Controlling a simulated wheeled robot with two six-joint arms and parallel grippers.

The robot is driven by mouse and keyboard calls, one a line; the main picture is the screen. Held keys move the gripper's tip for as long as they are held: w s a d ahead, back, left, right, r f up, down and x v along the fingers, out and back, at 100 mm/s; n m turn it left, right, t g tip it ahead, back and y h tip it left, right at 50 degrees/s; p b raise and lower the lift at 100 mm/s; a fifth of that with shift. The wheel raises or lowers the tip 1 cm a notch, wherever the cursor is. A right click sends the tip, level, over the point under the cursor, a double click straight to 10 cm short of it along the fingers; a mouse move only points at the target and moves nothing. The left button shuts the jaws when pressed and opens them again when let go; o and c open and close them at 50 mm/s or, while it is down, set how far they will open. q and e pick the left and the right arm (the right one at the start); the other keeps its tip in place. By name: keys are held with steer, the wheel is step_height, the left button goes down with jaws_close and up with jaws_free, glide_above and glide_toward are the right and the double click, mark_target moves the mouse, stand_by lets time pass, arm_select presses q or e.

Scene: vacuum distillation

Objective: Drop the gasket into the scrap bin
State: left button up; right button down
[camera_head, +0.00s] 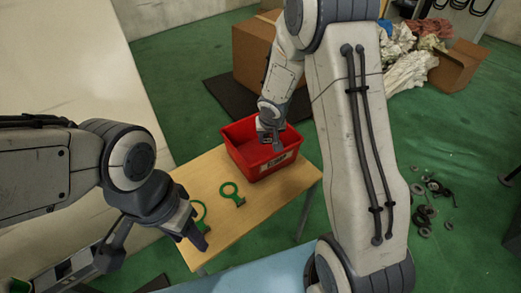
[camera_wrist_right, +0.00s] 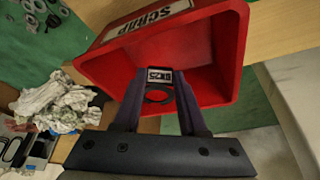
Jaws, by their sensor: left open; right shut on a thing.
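The red scrap bin (camera_head: 266,169) stands on the wooden table, its opening facing up. In the right wrist view the bin (camera_wrist_right: 108,66) fills the area in front of my gripper. My right gripper (camera_head: 272,141) reaches down at the bin's opening. In the right wrist view, its fingers (camera_wrist_right: 160,88) are shut on a dark ring-shaped gasket (camera_wrist_right: 158,97) with a white label tab, seen against the bin's inside. The gasket cannot be made out in the head view. My left gripper (camera_head: 194,229) is open and empty over the table's near left edge.
One green ring with a tab (camera_head: 231,193) lies on the wooden table (camera_head: 248,220) before the bin; another green ring (camera_head: 199,211) is partly hidden by my left gripper. Cardboard boxes (camera_head: 254,50), a heap of cloths (camera_head: 408,62) and loose dark rings (camera_head: 424,212) are on the green floor.

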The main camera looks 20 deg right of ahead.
steer(key=shift+c, duration=1.9)
jaws_free()
steer(key=d+p+v, duration=0.1)
steer(key=p+v, duration=0.4)
steer(key=v, duration=0.5)
steer(key=shift+a+r, duration=0.25)
steer(key=shift+a, duration=0.25)
steer(key=shift+s, duration=0.15)
